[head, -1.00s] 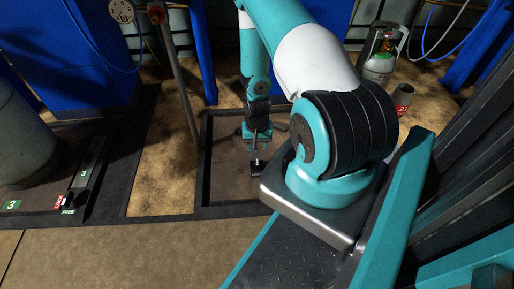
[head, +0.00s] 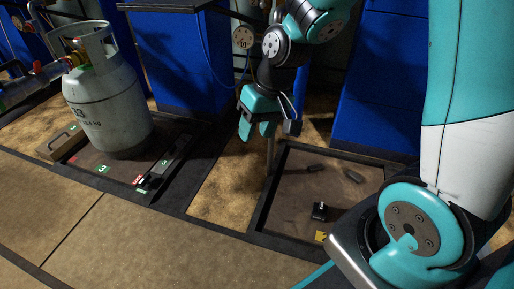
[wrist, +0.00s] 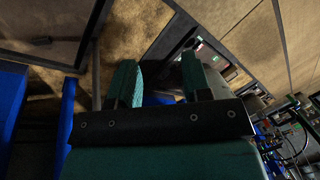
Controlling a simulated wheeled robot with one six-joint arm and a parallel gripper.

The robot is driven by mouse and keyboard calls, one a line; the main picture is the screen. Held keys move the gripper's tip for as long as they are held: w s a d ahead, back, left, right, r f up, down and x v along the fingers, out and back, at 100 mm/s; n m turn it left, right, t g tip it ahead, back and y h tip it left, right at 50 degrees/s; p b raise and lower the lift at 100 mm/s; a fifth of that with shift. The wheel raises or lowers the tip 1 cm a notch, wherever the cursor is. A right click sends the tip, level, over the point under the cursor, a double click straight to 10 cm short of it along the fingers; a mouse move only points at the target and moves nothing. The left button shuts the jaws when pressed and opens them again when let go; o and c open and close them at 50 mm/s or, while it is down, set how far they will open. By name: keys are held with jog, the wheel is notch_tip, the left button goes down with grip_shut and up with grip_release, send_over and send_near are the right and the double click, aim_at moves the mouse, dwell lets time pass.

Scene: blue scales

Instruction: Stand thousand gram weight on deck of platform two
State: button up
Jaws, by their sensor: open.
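A small dark weight with a pale, shiny top (head: 320,211) stands on the deck of a framed platform (head: 290,205), close to its front edge, beside a yellow label (head: 321,236). The label's figure is too small to read surely, and so is any marking on the weight. My gripper (head: 257,128) hangs in the air, up and to the left of the weight and apart from it. In the wrist view its two teal fingers (wrist: 160,62) are spread with nothing held between them. The weight cannot be made out in the wrist view.
Two dark pieces (head: 315,168) (head: 353,176) lie farther back on the same deck. At left a grey gas cylinder (head: 107,105) stands on another platform with green 3 labels (head: 103,169). Blue cabinets (head: 372,85) stand behind. The floor in front (head: 150,235) is clear.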

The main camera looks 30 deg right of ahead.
jog(key=s+a+r+n, duration=0.3)
jog(key=s+a+r, duration=0.1)
jog(key=s, duration=0.3)
jog(key=s+a+r+n+g+y, duration=0.1)
jog(key=s+a+r+n, duration=0.3)
jog(key=s, duration=0.4)
notch_tip(320, 180, up, 3)
jog(key=shift+a+f, duration=0.15)
jog(key=shift+a, duration=0.45)
